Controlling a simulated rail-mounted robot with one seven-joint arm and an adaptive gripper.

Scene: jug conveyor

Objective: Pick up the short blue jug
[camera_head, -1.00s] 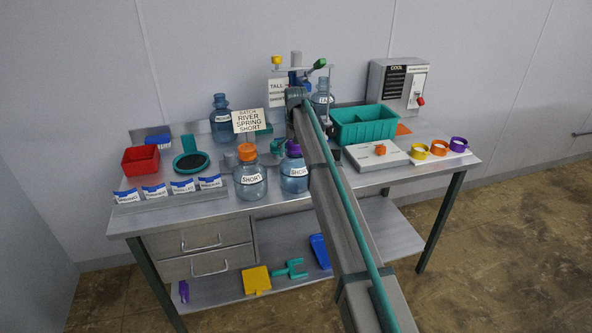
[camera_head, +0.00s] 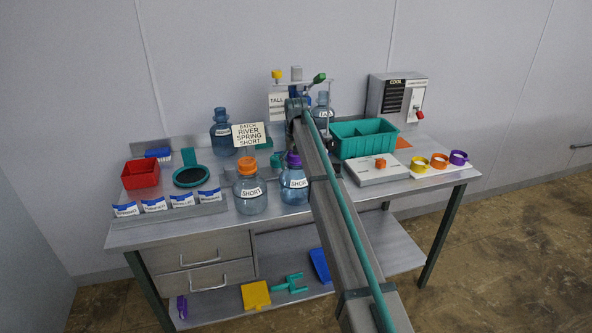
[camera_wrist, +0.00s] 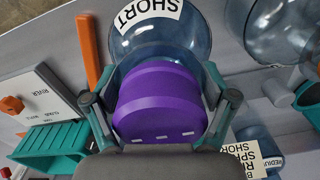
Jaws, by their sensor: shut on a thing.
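A short, clear blue jug (camera_head: 294,188) with a purple cap and a "SHORT" label stands on the table. In the wrist view its purple cap (camera_wrist: 160,105) fills the middle and its blue body (camera_wrist: 185,40) lies beyond. My gripper (camera_wrist: 158,85) is shut on this jug, one teal finger on each side of the cap and neck. In the head view I cannot make out the fingers clearly. A similar "SHORT" jug (camera_head: 250,192) with an orange cap stands just left of it, apart from it.
A "RIVER SPRING SHORT" sign (camera_head: 248,135) and a taller blue jug (camera_head: 222,132) stand behind. A teal bin (camera_head: 363,148) and a flat grey device (camera_head: 378,172) are to the right. A red bin (camera_head: 140,176) is at the left. The table front before the jugs is narrow.

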